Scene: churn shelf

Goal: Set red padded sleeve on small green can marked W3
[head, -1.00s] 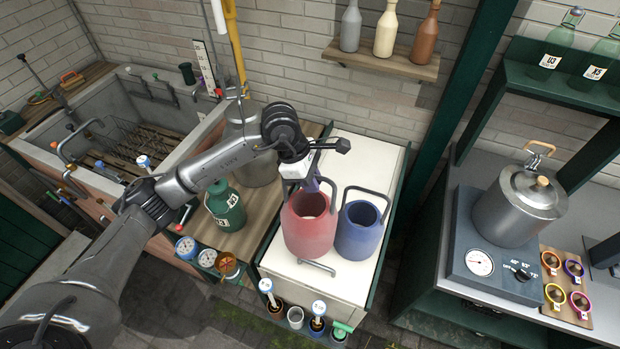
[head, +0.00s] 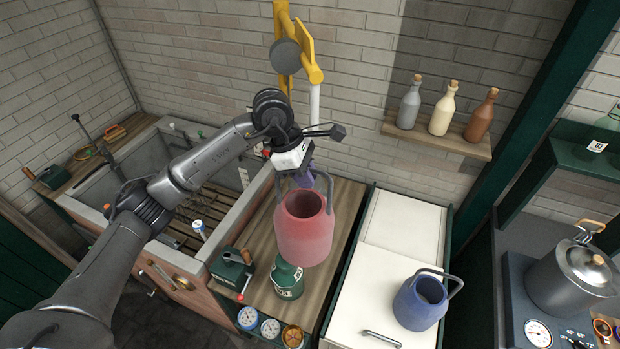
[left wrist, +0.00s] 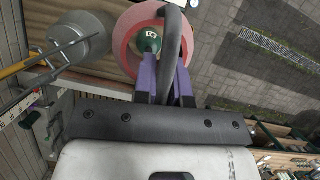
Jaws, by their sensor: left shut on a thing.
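The red padded sleeve (head: 304,240) is an open ring with a dark handle. My left gripper (head: 306,178) is shut on that handle and holds the sleeve upright above the wooden counter. The small green can (head: 288,284) stands on the counter, just below the sleeve in the head view, with its upper part hidden. Its pale label is too small to read surely. In the left wrist view, the green can's top (left wrist: 149,41) shows through the opening of the red sleeve (left wrist: 128,52), between the purple fingers. My right gripper is not in view.
A blue padded sleeve (head: 420,304) stands on the white cabinet top (head: 388,283). A green box with a crank (head: 232,272) is left of the can. A grey metal can (left wrist: 82,40) stands close by in the left wrist view. Gauges (head: 270,328) line the counter's front.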

